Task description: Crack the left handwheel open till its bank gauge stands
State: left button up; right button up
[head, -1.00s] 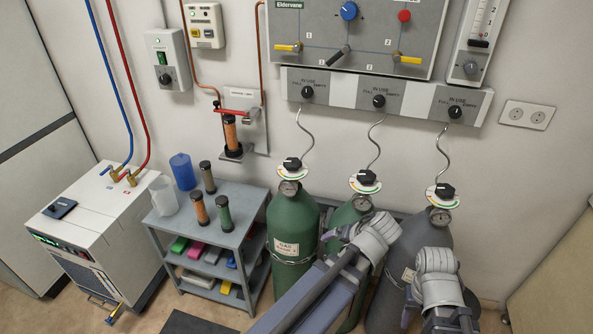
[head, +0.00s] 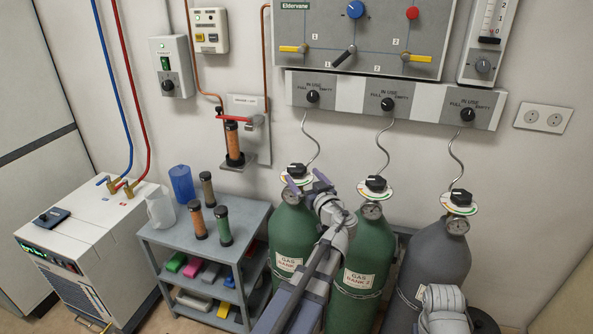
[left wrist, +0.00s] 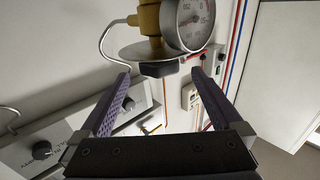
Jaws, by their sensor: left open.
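The left handwheel (head: 296,170) is a black knob on top of the left green cylinder (head: 287,235), partly covered by my gripper. Its bank gauge (head: 291,196) sits just below it on the cylinder neck. In the left wrist view, which is turned over, the gauge (left wrist: 192,22) is cut by the top edge, and I cannot tell its reading. The black handwheel (left wrist: 160,68) shows there under a metal disc. My left gripper (head: 307,182) is open at the handwheel; its fingertips (left wrist: 160,75) lie to either side of it, with gaps visible. My right gripper is out of view.
A second green cylinder (head: 362,262) and a grey cylinder (head: 432,260) stand to the right, each with its own handwheel and gauge. Selector knobs (head: 387,104) line the wall above. A grey shelf cart (head: 180,238) stands left of the cylinders.

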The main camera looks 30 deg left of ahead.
aim_at(293, 164)
pick_arm(q)
jog(key=x, duration=0.5)
jog(key=shift+w+a, duration=0.25)
jog(key=shift+a, duration=0.1)
jog(key=c, duration=1.3)
